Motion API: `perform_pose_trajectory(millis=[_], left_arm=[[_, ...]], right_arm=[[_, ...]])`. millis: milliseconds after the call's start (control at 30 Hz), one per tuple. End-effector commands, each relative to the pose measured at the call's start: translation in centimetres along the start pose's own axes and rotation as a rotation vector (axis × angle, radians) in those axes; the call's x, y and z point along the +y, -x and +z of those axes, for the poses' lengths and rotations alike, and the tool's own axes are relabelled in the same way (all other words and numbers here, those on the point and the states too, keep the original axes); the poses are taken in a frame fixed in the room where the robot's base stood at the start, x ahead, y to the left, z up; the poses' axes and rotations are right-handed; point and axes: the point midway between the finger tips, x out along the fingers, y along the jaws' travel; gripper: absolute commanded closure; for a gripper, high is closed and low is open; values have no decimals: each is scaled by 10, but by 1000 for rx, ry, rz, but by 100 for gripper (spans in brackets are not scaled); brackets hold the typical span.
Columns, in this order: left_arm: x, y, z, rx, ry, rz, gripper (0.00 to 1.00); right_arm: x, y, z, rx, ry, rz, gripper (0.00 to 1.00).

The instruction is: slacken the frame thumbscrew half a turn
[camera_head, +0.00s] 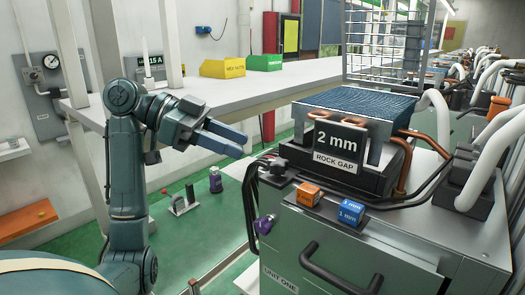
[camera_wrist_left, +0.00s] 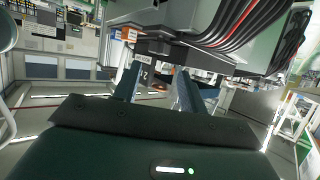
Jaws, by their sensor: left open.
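A black star-shaped knob (camera_head: 278,167) on the left end of the sieve unit (camera_head: 338,145) looks like the frame thumbscrew, but I cannot be sure of its identity. My left gripper (camera_head: 232,138) is to its left and a little higher, clear of it and pointing right towards the unit. The left wrist view shows its two fingers (camera_wrist_left: 158,82) spread, with nothing between them. Black and red cables (camera_wrist_left: 235,25) and the dark underside of equipment fill the top there. I cannot make out the knob in that view. My right gripper is not in view.
Dark cables (camera_head: 254,195) hang beside the knob. A purple-capped item (camera_head: 265,224) is on the cabinet's left side. Orange (camera_head: 308,194) and blue (camera_head: 352,213) blocks sit on the front ledge. A white bench (camera_head: 215,90) lies behind my left arm.

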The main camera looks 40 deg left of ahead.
Motion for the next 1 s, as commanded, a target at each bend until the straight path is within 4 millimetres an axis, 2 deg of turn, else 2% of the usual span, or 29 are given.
perform_pose_trajectory(millis=[500,633,867,1000], left_arm=[[2,-67,-2,5,1,11,58],[2,-74,-2,5,0,8,58],[1,-76,-1,4,0,7,58],[1,-76,-1,4,0,7,67]], right_arm=[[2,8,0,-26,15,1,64],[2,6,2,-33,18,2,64],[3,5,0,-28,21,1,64],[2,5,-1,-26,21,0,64]])
